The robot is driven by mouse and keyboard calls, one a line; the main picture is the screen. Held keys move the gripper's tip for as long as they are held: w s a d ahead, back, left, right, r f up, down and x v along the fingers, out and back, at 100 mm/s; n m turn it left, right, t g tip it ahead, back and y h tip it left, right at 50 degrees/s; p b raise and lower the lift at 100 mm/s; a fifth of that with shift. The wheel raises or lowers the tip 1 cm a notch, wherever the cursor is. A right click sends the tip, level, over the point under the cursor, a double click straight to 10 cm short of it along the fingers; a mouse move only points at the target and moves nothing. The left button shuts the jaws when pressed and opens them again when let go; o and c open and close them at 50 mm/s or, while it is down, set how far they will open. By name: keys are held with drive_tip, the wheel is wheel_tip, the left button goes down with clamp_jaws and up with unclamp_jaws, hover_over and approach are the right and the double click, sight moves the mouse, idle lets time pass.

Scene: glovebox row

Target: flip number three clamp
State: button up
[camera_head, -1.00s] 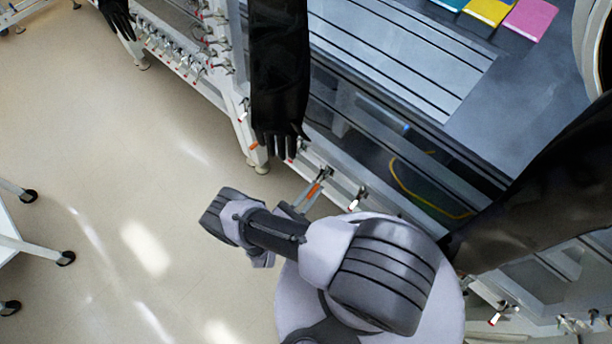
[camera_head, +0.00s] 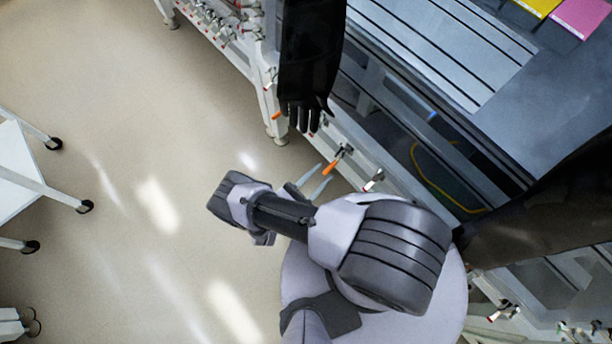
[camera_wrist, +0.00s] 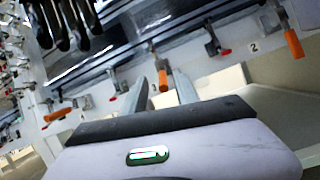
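A row of toggle clamps runs along the white front rail of the glovebox. In the wrist view, one clamp has an orange handle (camera_wrist: 163,86), seen between the fingertips of my gripper (camera_wrist: 161,79). It is beyond them, and I see no grip on it. A "2" label (camera_wrist: 253,47) is on the rail to the right, beside another orange handle (camera_wrist: 292,43). I cannot read a "3". In the head view, my open gripper (camera_head: 320,175) points at a clamp with an orange handle (camera_head: 331,167), just off its tips.
A red-tipped clamp (camera_head: 373,182) is right of the orange handle. A black glove (camera_head: 308,70) hangs over the rail to the left, and another black glove (camera_head: 545,210) lies right. A white cart (camera_head: 20,165) stands far left. The floor between is clear.

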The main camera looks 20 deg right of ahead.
drive_tip(key=s+a, duration=0.3)
drive_tip(key=a, duration=0.5)
drive_tip(key=shift+s+a, duration=0.2)
drive_tip(key=shift+a, duration=0.15)
